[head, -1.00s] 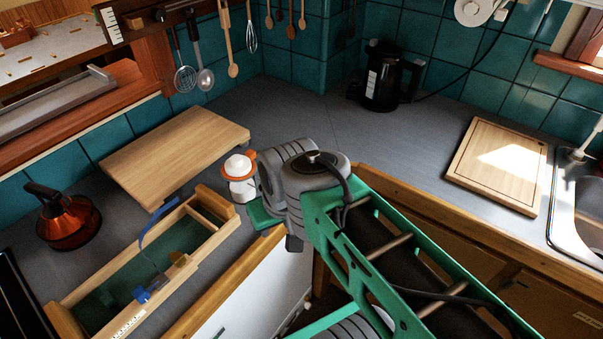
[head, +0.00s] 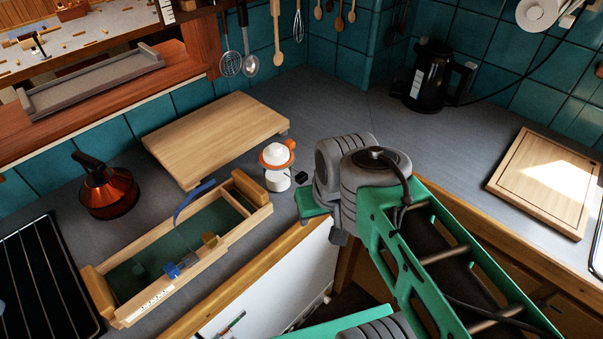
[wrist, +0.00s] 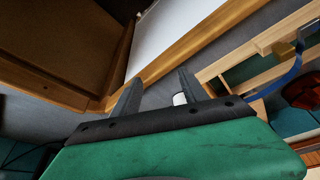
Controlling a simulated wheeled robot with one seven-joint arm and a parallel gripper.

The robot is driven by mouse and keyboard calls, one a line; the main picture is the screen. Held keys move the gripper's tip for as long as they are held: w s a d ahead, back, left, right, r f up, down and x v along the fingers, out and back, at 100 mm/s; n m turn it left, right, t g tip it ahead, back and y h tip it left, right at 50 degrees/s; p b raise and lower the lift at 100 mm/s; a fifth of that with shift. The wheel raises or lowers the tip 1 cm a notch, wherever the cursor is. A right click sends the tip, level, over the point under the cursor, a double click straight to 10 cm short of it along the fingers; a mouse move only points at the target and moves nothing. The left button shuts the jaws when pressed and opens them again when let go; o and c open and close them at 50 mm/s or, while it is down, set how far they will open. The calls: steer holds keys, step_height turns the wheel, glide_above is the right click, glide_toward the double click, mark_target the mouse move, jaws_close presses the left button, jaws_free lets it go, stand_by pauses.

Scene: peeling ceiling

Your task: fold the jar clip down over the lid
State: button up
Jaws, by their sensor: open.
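A small white jar (head: 277,180) with a white lid (head: 276,153) and an orange ring stands on the grey counter, right of the wooden board, in the head view. The orange clip (head: 291,146) sticks out at the lid's upper right, not lying across the top. My gripper (head: 303,181) is just right of the jar, apart from it, and mostly hidden by my wrist. In the wrist view my two fingers (wrist: 158,90) are spread with nothing between them. A small white piece (wrist: 180,99), probably the jar, shows beside the right finger.
A wooden tray box (head: 262,208) with a blue strap (head: 188,203) stands front left of the jar. A wooden board (head: 215,135) lies behind left. An orange kettle (head: 108,192) is far left, a black kettle (head: 432,75) at the back. The counter behind the jar is clear.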

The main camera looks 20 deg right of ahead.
step_height(320, 180, up, 5)
steer(key=n+g+p, duration=0.4)
glide_above(301, 175)
steer(key=w, duration=0.1)
steer(key=shift+w+r, duration=0.15)
steer(key=shift+r, duration=0.05)
steer(key=shift+s+n, duration=0.6)
steer(key=shift+s, duration=0.1)
steer(key=shift+f, duration=0.2)
step_height(301, 175, down, 8)
steer(key=shift+w+r+p, duration=0.1)
steer(key=shift+r+p, duration=0.15)
steer(key=shift+p, duration=0.8)
steer(key=shift+c, duration=0.2)
jaws_close()
